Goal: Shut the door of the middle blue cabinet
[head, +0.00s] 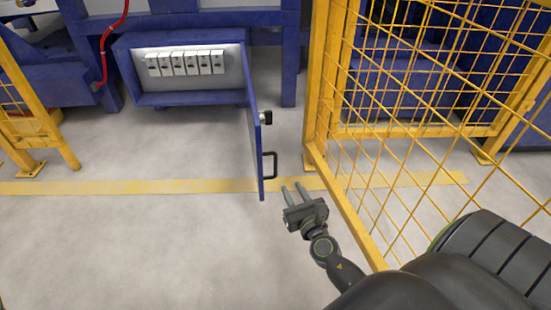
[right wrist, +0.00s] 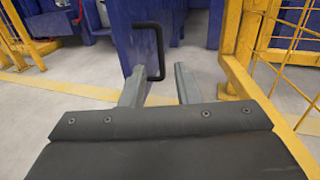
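The blue cabinet (head: 122,58) stands at the upper left of the head view with its front open. A row of several white switch boxes shows inside. Its blue door (head: 254,130) is hinged on the right and swung out toward me, seen nearly edge-on. The door carries a black handle (head: 271,165) and a black knob (head: 266,117). My right gripper (head: 291,190) is open and empty, just below and right of the handle. In the right wrist view the handle (right wrist: 160,52) shows ahead, close to the left fingertip; I cannot tell whether they touch. My left gripper is not in view.
A yellow mesh fence (head: 375,130) stands close to the right of the door and my right arm. A yellow line (head: 130,187) crosses the floor. Another yellow fence post (head: 60,130) stands at the left. The floor left of the door is clear.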

